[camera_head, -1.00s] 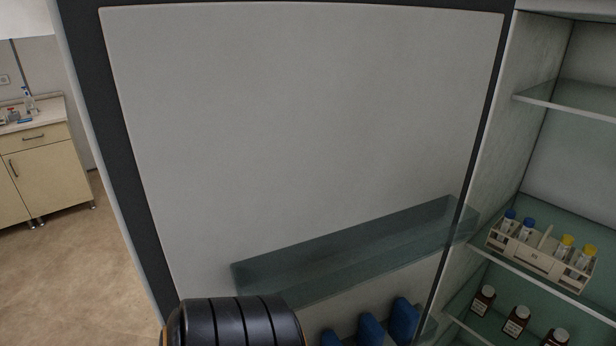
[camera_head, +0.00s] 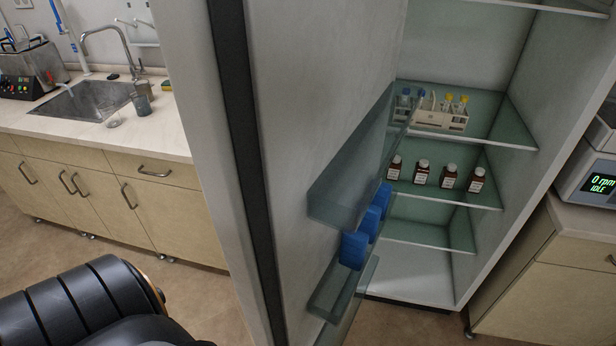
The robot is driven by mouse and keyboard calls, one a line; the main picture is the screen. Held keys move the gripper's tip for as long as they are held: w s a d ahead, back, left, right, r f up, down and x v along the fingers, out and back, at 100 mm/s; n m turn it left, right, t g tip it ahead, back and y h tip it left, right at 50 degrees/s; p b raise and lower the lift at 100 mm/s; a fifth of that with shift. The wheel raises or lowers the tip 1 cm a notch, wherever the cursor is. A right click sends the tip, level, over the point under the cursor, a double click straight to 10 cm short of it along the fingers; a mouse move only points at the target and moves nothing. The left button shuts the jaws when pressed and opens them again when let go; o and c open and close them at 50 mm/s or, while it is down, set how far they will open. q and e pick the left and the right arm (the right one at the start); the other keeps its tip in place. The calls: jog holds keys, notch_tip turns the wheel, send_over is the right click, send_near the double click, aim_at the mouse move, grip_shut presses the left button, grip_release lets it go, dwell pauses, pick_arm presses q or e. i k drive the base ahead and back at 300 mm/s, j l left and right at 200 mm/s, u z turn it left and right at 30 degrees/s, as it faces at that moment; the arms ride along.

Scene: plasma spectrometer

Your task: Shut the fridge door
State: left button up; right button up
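The fridge door (camera_head: 300,100) stands open in the head view, seen from its inner side near its free edge, with a dark seal running down it. Its inside carries clear shelves (camera_head: 345,185) with several blue items (camera_head: 367,225). The fridge body (camera_head: 548,150) is open behind it, on the right. A black ribbed part of my arm shows at the bottom left, apart from the door in the picture. Neither gripper's fingers are in view.
Inside the fridge are a tube rack (camera_head: 430,118) and several brown bottles (camera_head: 422,172) on glass shelves. A sink counter (camera_head: 150,135) stands at left. A device (camera_head: 590,170) sits on a cabinet at right. Floor (camera_head: 190,290) shows left of the door.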

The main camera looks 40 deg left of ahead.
aim_at(284, 107)
jog(key=k+j, duration=0.1)
jog(key=j, duration=0.35)
jog(key=j+z, duration=0.1)
jog(key=j, duration=0.4)
jog(key=k+j, duration=0.15)
jog(key=j, duration=0.3)
jog(key=k+j, duration=0.1)
jog(key=j, duration=0.35)
jog(key=z, duration=0.05)
